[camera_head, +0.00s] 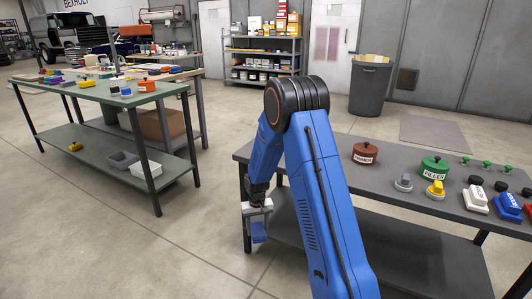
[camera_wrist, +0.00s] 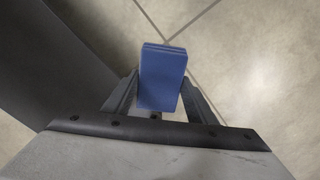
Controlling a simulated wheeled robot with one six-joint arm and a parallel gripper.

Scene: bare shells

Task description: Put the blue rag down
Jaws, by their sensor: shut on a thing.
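The blue rag (camera_wrist: 162,82) is a small folded block between the two fingers of my gripper (camera_wrist: 160,100) in the wrist view. My gripper is shut on it. In the head view my gripper (camera_head: 257,210) hangs low beside the left end of the dark grey table (camera_head: 330,146), and the rag (camera_head: 259,232) shows beneath it. Bare concrete floor lies below the rag in the wrist view. The rag is held clear of any surface.
A green table (camera_head: 105,95) with many small things stands at the left. Open floor (camera_head: 190,235) lies between them.

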